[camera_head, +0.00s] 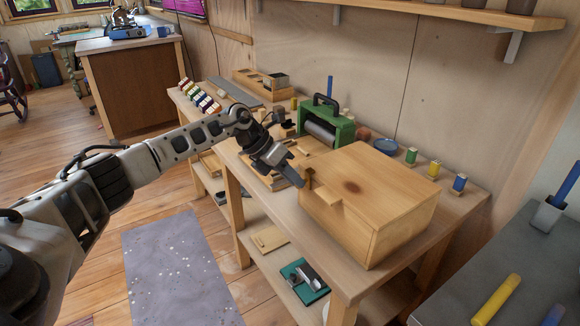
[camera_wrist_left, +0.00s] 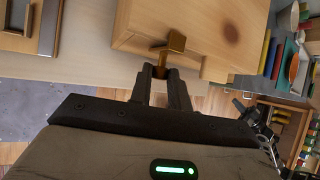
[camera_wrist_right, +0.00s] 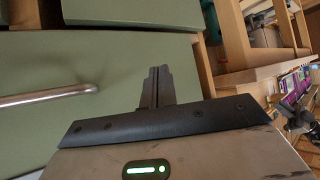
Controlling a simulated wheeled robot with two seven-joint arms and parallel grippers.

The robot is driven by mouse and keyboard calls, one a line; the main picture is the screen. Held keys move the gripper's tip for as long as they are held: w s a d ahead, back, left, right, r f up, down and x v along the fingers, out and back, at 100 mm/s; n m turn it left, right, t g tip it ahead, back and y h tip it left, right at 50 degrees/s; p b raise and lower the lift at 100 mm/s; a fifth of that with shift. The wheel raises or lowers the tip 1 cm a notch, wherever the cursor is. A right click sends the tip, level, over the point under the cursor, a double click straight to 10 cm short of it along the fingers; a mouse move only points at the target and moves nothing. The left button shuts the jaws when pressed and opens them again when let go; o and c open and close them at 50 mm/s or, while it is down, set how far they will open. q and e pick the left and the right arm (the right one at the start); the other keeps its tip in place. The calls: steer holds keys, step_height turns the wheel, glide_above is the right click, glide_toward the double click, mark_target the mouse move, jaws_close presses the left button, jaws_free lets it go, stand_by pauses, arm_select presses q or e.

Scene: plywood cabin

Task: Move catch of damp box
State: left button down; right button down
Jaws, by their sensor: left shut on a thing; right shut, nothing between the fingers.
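The damp box (camera_head: 385,195) is a closed, pale wooden box with a dark knot on its lid. It stands on the workbench. A small brass-coloured catch (camera_wrist_left: 174,42) is on its front edge in the left wrist view. My left gripper (camera_head: 296,180) is at that edge, its fingers (camera_wrist_left: 168,72) shut on the lower part of the catch. In the head view the catch is small and largely hidden by the fingers. My right gripper (camera_wrist_right: 157,75) is shut and empty, in front of a green panel with a metal handle (camera_wrist_right: 45,95); it is outside the head view.
The workbench (camera_head: 300,225) also carries a green roller press (camera_head: 325,125), several thread-like spools and a blue dish (camera_head: 386,146) behind the box. A lower shelf holds a green tray (camera_head: 303,281). A grey counter (camera_head: 500,265) stands at the right.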

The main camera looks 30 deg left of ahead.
arm_select(q)
steer(key=shift+w+r+g+p, duration=0.15)
steer(key=shift+r+g+p, duration=0.05)
steer(key=shift+g+p, duration=0.2)
arm_select(e)
steer(key=shift+d+r, duration=0.1)
steer(key=shift+r, duration=0.25)
arm_select(q)
steer(key=c, duration=1.3)
jaws_free()
arm_select(e)
steer(key=shift+s+f, duration=0.1)
arm_select(q)
steer(key=v, duration=0.5)
steer(key=b+v, duration=0.1)
steer(key=v, duration=0.4)
steer(key=b+v, duration=0.1)
steer(key=v, duration=0.4)
steer(key=shift+d+r, duration=0.1)
steer(key=shift+r, duration=0.45)
arm_select(e)
steer(key=shift+f, duration=0.35)
steer(key=shift+f, duration=0.1)
